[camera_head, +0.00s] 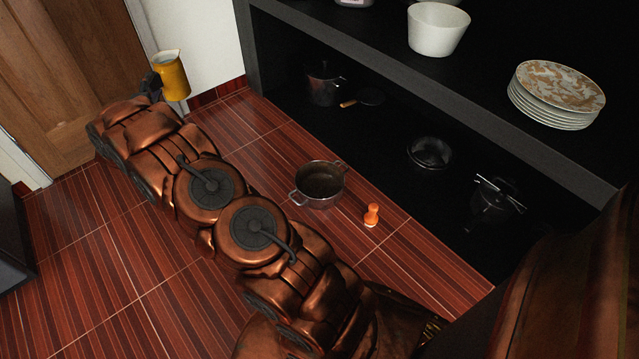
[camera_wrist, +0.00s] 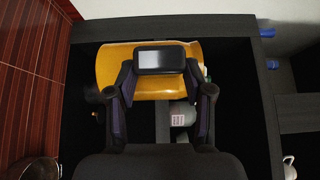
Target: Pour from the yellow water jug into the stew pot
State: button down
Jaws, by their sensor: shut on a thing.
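The yellow water jug (camera_head: 172,80) is held up at the upper left of the head view, near the white wall, roughly upright with its open top showing. My gripper (camera_head: 153,84) is shut on its side. In the wrist view the jug (camera_wrist: 112,68) lies across the picture between the fingers of my gripper (camera_wrist: 160,78). A silver stew pot (camera_head: 319,187) with two side handles stands open on the red tiled surface, right of my arm. The jug is well apart from it. Any water in the jug cannot be made out.
An orange shaker-like object (camera_head: 371,215) stands close to the pot. A dark shelf holds several pots and a pan (camera_head: 370,96) below, with a white bowl (camera_head: 437,30) and stacked plates (camera_head: 556,95) above. Bare tiles (camera_head: 250,130) lie between the jug and the pot.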

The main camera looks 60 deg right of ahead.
jog(key=s+d+f+m+g+h+b, duration=0.1)
jog(key=s+d+f+m+g+b, duration=0.2)
jog(key=s+f, duration=0.4)
jog(key=s+d+f+m+g+h+b, duration=0.1)
jog(key=s+d+f+m+g+b, duration=0.2)
jog(key=f, duration=1.7)
jog(key=s+d+f+m+g+h+b, duration=0.2)
jog(key=s+d+f+m+g+b, duration=0.1)
jog(key=s+d+f+g+b, duration=0.5)
jog(key=s+d+f, duration=0.1)
jog(key=s+f, duration=0.2)
jog(key=f, duration=0.2)
jog(key=shift+d+f+m+g, duration=0.25)
jog(key=shift+d+m+g, duration=0.05)
jog(key=shift+m, duration=0.1)
jog(key=shift+d+r, duration=0.1)
jog(key=shift+r, duration=0.05)
jog(key=shift+s+d+r+m+t+y, duration=0.25)
jog(key=shift+s+d+r+m+y, duration=0.1)
jog(key=shift+s+r+m+y, duration=0.3)
jog(key=shift+s+d+r+m+t+y, duration=0.3)
jog(key=shift+m+y, duration=0.25)
jog(key=shift+y, duration=0.3)
